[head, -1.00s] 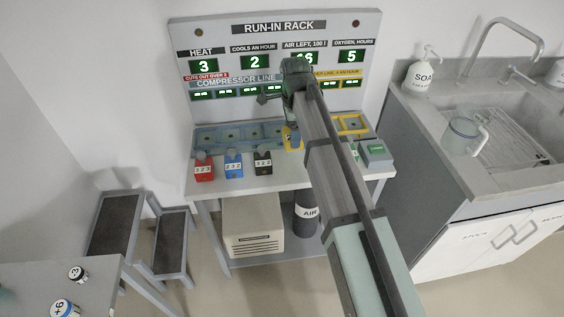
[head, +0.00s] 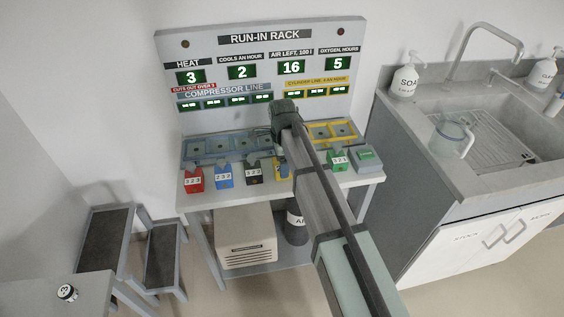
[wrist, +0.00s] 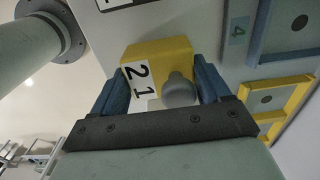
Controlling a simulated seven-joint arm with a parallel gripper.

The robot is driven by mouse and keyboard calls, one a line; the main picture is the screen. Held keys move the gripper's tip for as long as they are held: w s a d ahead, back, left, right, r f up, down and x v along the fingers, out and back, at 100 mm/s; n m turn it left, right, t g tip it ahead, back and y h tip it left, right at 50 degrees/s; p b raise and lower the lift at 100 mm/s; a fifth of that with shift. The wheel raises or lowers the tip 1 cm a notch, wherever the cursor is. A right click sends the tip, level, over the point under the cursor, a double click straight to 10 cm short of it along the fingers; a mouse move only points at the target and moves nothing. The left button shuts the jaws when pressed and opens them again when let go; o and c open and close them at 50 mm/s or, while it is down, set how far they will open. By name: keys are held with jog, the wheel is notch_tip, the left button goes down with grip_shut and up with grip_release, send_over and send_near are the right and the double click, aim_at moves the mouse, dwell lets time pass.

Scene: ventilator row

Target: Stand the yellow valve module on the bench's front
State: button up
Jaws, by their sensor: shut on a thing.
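The yellow valve module (head: 281,171) is mostly hidden behind my arm in the head view. A strip of it shows just right of the black module, level with the front row. In the wrist view the module (wrist: 150,58) sits between my blue fingers, with a label reading 2 1 and a grey knob. My gripper (wrist: 160,84) is shut on it. The bench (head: 308,187) has a pale top with bare room along its front. I cannot tell whether the module touches the bench top.
Red (head: 194,180), blue (head: 223,176) and black (head: 254,173) modules stand in a row on the bench's front left. A green module (head: 338,160) and a grey-green box (head: 367,158) stand at the right. Blue sockets (head: 219,147) and yellow sockets (head: 331,131) lie behind them.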

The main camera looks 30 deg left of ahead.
jog(key=shift+f, duration=0.1)
jog(key=o, duration=1.3)
jog(key=shift+c, duration=0.2)
notch_tip(320, 180, up, 12)
